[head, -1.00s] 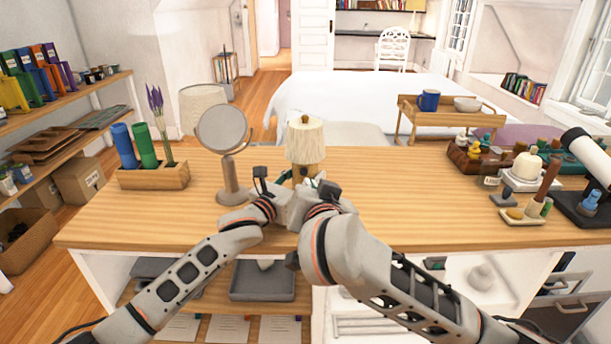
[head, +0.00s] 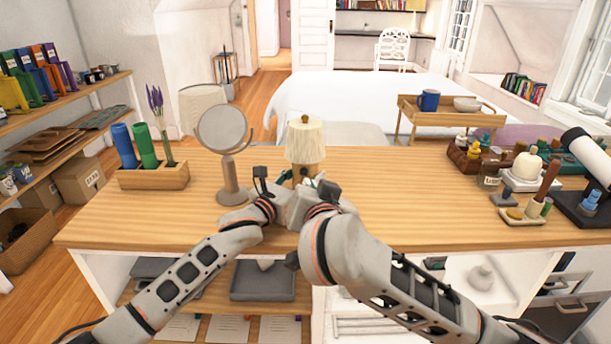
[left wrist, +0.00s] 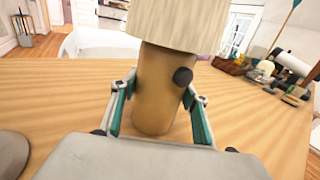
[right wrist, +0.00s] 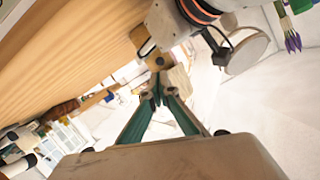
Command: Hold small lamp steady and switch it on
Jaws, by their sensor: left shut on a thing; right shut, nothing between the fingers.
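The small lamp has a pale pleated shade (head: 305,142) and a round wooden base (left wrist: 154,95), and stands upright on the wooden counter. A dark round knob (left wrist: 183,76) sticks out from the base just below the shade. My left gripper (left wrist: 157,112) is shut on the base, one finger on each side. My right gripper (right wrist: 157,95) is shut and empty, its fingertips together close to the lamp. In the right wrist view the knob (right wrist: 160,62) shows just beyond the fingertips; I cannot tell whether they touch it. In the head view my wrists hide the lower base.
A round mirror (head: 222,130) on a stand is left of the lamp. A wooden planter (head: 153,177) stands at the counter's left end. Trays, bottles and a candle (head: 527,166) fill the right end. The counter (head: 400,195) right of the lamp is clear.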

